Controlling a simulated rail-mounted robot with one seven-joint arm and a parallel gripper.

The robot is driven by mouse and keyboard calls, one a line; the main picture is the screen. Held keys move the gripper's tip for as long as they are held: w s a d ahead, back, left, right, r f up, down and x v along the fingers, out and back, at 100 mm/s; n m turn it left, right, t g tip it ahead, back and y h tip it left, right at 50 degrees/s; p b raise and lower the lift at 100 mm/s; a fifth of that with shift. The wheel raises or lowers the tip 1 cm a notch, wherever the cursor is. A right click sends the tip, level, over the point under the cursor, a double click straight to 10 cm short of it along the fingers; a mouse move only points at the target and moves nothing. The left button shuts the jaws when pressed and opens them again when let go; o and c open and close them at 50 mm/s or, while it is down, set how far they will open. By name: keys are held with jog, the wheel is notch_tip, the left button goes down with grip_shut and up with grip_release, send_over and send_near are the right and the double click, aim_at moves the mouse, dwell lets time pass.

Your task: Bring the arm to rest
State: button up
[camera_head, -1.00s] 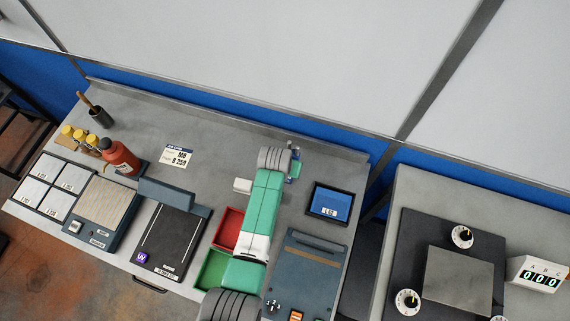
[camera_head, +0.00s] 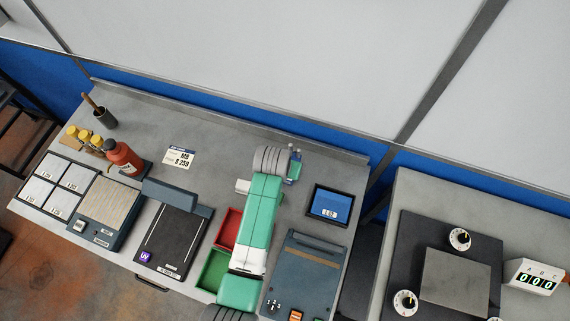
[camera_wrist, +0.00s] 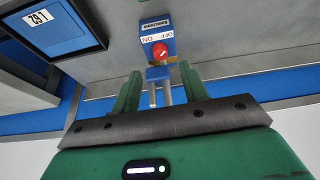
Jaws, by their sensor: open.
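My arm reaches over the middle of the bench (camera_head: 226,153) in the head view, with its grey ribbed wrist near the back edge. My gripper (camera_wrist: 161,82) shows in the wrist view with its two green fingers apart and nothing held between them. Beyond the fingertips is a blue box (camera_wrist: 153,30) with a red knob (camera_wrist: 160,51) and an ON/OFF label. Grey prongs show below it, between the fingers in the picture; I cannot tell their distance. In the head view the fingers are not clearly visible beside the wrist.
A small screen (camera_head: 330,203) and a dark panel unit (camera_head: 304,277) lie right of my arm. Red (camera_head: 229,228) and green (camera_head: 212,271) trays lie left. A black plate (camera_head: 172,241), red bottle (camera_head: 123,157) and yellow-capped bottles stand further left.

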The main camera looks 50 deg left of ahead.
jog(key=shift+s+d+r, duration=0.15)
jog(key=shift+s+r, duration=0.1)
jog(key=shift+r, duration=0.3)
